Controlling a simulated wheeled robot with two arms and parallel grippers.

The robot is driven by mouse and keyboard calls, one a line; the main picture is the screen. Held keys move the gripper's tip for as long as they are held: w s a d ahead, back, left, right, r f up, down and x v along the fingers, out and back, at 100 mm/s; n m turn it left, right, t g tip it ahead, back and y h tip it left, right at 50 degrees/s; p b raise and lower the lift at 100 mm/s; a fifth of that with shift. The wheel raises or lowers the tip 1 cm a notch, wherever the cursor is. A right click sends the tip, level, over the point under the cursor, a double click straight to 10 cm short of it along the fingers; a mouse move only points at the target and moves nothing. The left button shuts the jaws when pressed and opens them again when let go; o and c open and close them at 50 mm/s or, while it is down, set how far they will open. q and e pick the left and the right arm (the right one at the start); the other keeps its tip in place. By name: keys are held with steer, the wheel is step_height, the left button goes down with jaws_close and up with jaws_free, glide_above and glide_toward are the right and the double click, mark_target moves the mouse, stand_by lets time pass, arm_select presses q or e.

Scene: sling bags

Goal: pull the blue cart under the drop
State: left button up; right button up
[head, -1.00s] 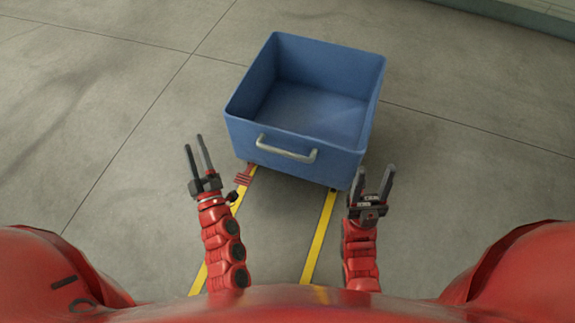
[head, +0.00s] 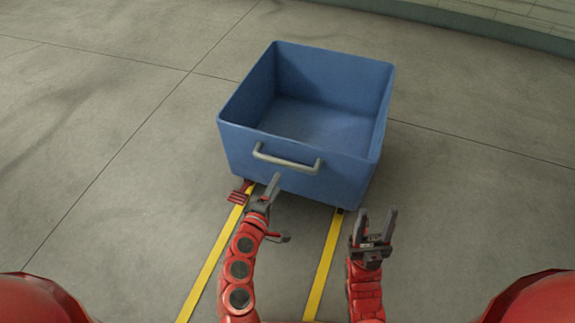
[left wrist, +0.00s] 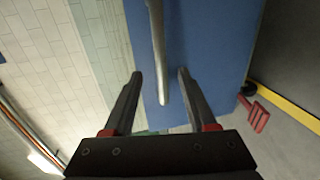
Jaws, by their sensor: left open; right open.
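The blue cart (head: 330,125), an open empty bin, stands on the floor ahead of me. Its grey bar handle (head: 287,161) is on the near face. My left gripper (head: 273,186) is just below and in front of the handle, turned on its side. In the left wrist view the handle bar (left wrist: 158,50) runs between the two open fingers (left wrist: 160,74), with the blue face (left wrist: 215,45) behind it. The fingers are not closed on it. My right gripper (head: 377,213) is open and empty, near the cart's front right corner.
A small red pedal-like part (head: 239,193) sits low at the cart's front left, and also shows in the left wrist view (left wrist: 254,112). Two yellow floor lines (head: 218,255) run from the cart toward me. The floor on both sides is clear; a wall base (head: 470,28) is far back.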

mark_target(288, 164)
arm_select(q)
steer(key=b+x, duration=0.1)
steer(key=x, duration=0.9)
steer(key=shift+w+f+b, duration=0.1)
steer(key=shift+w+b, duration=0.3)
jaws_close()
steer(key=shift+d, duration=0.1)
stand_by(0.7)
